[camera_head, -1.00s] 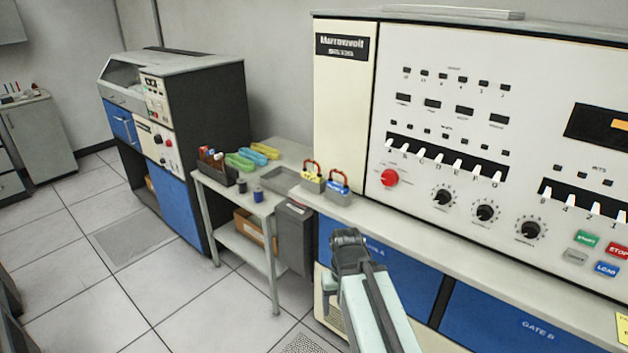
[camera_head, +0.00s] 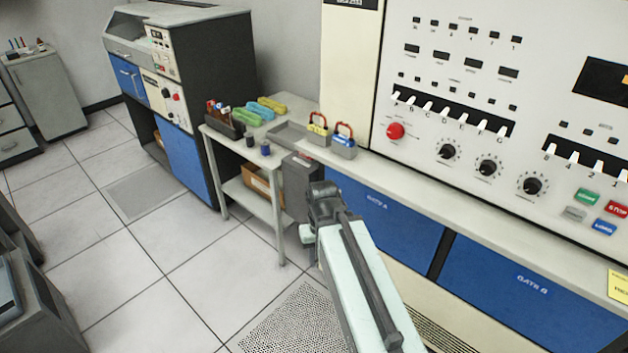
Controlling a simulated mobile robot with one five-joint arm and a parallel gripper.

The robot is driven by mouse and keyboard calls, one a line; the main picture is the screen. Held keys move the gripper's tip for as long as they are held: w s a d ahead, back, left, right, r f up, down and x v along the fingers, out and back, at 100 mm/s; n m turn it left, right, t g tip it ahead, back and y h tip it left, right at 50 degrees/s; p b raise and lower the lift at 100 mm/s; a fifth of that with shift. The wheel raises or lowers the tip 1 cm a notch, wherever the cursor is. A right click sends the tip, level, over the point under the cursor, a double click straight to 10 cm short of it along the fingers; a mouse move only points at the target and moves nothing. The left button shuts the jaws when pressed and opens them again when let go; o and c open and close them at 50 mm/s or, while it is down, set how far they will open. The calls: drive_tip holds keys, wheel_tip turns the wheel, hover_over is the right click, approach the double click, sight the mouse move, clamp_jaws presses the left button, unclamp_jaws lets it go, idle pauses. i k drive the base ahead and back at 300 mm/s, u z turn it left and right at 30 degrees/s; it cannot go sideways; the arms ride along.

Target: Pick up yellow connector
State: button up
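The yellow connector (camera_head: 318,124) has a red looped handle and sits in a grey holder on the ledge of the large cream console. A blue connector (camera_head: 343,139) with a similar red handle sits in a holder just to its right. My gripper (camera_head: 308,233) is at the far end of my pale arm, lower in the picture than both connectors and apart from them. The dark wrist hides most of it, so its fingers cannot be made out.
A small grey table (camera_head: 233,132) left of the console holds green and yellow items, dark spools and a box of tools. A dark bin (camera_head: 300,187) hangs at its side. The console's ledge (camera_head: 430,186) runs rightward. The tiled floor (camera_head: 170,285) at left is open.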

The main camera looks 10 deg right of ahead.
sight(320, 135)
drive_tip(key=u, duration=2.15)
drive_tip(key=i, duration=2.25)
drive_tip(key=z, duration=3.55)
drive_tip(key=i, duration=1.05)
